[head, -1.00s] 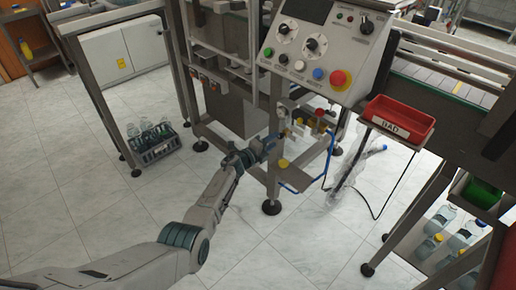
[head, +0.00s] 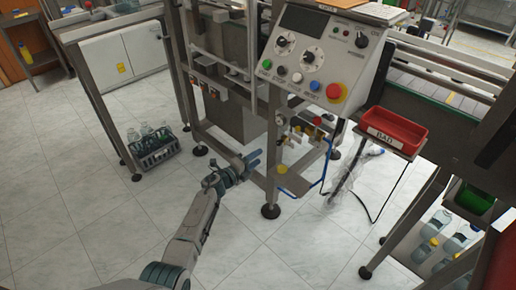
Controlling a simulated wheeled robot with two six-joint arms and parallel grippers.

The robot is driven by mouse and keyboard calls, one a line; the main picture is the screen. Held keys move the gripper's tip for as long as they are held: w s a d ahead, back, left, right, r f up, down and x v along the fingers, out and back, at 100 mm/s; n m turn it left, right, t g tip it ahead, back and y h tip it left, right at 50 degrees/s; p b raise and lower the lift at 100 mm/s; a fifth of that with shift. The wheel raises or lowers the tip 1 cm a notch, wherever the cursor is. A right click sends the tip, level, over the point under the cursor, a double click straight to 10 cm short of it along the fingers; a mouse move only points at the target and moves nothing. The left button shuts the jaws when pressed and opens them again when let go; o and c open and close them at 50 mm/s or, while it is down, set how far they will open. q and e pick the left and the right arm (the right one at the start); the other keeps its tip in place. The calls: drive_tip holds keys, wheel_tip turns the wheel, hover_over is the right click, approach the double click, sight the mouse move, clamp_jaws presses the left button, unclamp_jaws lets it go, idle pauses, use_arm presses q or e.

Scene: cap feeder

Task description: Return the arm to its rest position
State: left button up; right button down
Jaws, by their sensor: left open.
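My left arm comes in from the bottom left of the head view. Its gripper (head: 253,160) has blue fingers, is open and holds nothing that I can see. It is in front of the machine frame, a little left of the front leg and the valve assembly (head: 290,133). The gripper appears clear of the frame, though the exact gap is hard to judge. My right gripper is not in view.
The control panel (head: 321,62) with a red emergency button (head: 335,92) overhangs the frame. A red BAD tray (head: 396,130) stands to the right. A crate of bottles (head: 156,150) sits on the floor at left. The tiled floor (head: 110,225) in front is open.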

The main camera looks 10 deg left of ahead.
use_arm(q)
drive_tip(key=shift+f, duration=0.1)
drive_tip(key=s+a+f+n+g+y+p, duration=0.1)
drive_tip(key=s+a+f+n+y, duration=0.2)
drive_tip(key=s+a+f+n, duration=0.4)
drive_tip(key=s+a+f+n+g+y+p, duration=0.15)
drive_tip(key=s+f+n+y, duration=0.25)
drive_tip(key=s+f, duration=0.45)
drive_tip(key=s+a+f+n+y+p, duration=0.1)
drive_tip(key=s+a+f+n+y, duration=0.2)
drive_tip(key=s+a+f+n, duration=0.45)
drive_tip(key=s+f+n+g, duration=0.2)
drive_tip(key=s+f+g, duration=0.1)
drive_tip(key=s, duration=0.9)
drive_tip(key=s+a+f+n+g+p, duration=0.1)
drive_tip(key=s+f+n+g, duration=0.2)
drive_tip(key=s, duration=1)
drive_tip(key=s+a+f+n+g+y, duration=0.1)
drive_tip(key=s+f+n+g, duration=0.2)
drive_tip(key=s+f, duration=0.4)
drive_tip(key=s+g, duration=0.1)
drive_tip(key=s, duration=0.4)
drive_tip(key=shift+s+f+p, duration=0.35)
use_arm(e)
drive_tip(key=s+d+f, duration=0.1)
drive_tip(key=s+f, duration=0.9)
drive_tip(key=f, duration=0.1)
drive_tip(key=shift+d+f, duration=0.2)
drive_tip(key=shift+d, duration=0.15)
